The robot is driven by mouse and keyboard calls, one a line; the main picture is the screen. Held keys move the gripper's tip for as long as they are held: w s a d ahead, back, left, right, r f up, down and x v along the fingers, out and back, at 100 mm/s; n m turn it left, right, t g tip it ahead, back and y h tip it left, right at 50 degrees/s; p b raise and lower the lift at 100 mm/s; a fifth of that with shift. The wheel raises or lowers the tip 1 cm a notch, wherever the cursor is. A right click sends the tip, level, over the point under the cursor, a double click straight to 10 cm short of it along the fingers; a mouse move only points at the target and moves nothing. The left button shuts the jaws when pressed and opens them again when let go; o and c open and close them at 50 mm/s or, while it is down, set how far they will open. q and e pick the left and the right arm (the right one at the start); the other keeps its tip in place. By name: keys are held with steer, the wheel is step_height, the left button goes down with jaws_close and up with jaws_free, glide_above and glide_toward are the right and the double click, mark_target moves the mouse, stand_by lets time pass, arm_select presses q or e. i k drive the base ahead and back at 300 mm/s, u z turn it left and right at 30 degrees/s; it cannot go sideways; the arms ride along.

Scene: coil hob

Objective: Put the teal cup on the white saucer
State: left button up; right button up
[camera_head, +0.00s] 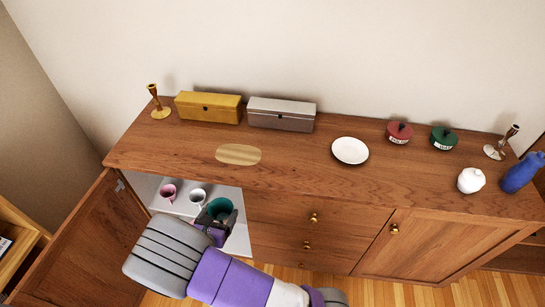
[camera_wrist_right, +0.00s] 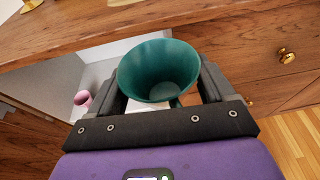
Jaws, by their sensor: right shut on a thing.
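The teal cup (camera_head: 219,208) is between the fingers of my right gripper (camera_head: 217,216), at the open cupboard on the left of the wooden sideboard. In the right wrist view the teal cup (camera_wrist_right: 159,72) shows its open mouth and inside, with a finger of my right gripper (camera_wrist_right: 160,88) on each side. The gripper is shut on it. The white saucer (camera_head: 350,151) lies empty on the sideboard top, right of the middle. My left gripper is not in view.
A pink cup (camera_head: 169,192) and a white cup (camera_head: 197,196) stand inside the cupboard, whose door (camera_head: 85,245) is open. The sideboard top (camera_head: 300,180) overhangs it. A yellow box (camera_head: 208,107), grey box (camera_head: 281,114) and oval mat (camera_head: 238,155) lie on top. Red and green pots (camera_head: 399,133) stand right of the saucer.

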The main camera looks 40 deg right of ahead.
mark_target(349, 154)
steer(key=z, duration=0.55)
steer(key=k, duration=1.25)
steer(key=z, duration=0.85)
steer(key=i, duration=0.8)
steer(key=z, duration=0.2)
